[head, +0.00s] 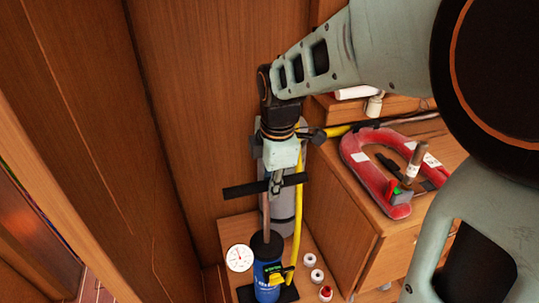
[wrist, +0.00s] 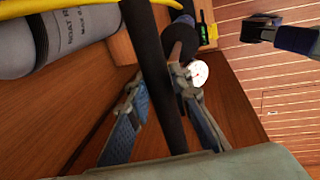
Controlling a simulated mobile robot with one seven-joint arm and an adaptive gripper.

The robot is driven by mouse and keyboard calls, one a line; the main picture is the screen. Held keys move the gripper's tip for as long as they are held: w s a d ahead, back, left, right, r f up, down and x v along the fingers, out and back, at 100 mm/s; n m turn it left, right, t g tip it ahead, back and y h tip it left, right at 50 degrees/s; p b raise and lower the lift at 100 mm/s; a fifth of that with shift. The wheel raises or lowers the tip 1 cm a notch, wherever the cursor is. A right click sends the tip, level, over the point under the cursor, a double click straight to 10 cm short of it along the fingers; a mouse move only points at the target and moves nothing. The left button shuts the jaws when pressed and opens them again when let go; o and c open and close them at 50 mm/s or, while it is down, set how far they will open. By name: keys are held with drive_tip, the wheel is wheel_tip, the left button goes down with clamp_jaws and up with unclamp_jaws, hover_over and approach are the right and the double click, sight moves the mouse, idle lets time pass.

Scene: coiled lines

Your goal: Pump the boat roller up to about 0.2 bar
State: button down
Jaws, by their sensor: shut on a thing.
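The blue hand pump (head: 268,278) stands upright on a low wooden surface. Its black crossbar handle (head: 238,190) is raised, with a length of rod showing above the black pump top (head: 266,243). My gripper (head: 275,184) is shut on the middle of the handle. In the wrist view, the handle (wrist: 152,50) runs between my two fingers. The grey boat roller (head: 284,205), with lettering, stands behind the pump; it also shows in the wrist view (wrist: 70,45). The round white gauge (head: 239,258) is left of the pump; its reading is too small to tell. A yellow hose (head: 298,215) rises from the pump.
A red horseshoe-shaped float (head: 365,178) lies on the wooden cabinet (head: 340,215) at right. Small white rings (head: 317,275) and a red-and-white piece (head: 326,293) lie right of the pump. Wooden panels (head: 200,100) close in the left and back.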

drive_tip(key=shift+w+r, duration=0.1)
drive_tip(key=shift+r, duration=0.15)
drive_tip(key=c, duration=1.7)
unclamp_jaws()
drive_tip(key=shift+c, duration=0.2)
wheel_tip(320, 180, up, 7)
drive_tip(key=s, duration=0.1)
drive_tip(key=shift+s+d+r, duration=0.15)
drive_tip(key=shift+s+d, duration=0.05)
drive_tip(key=shift+s, duration=0.05)
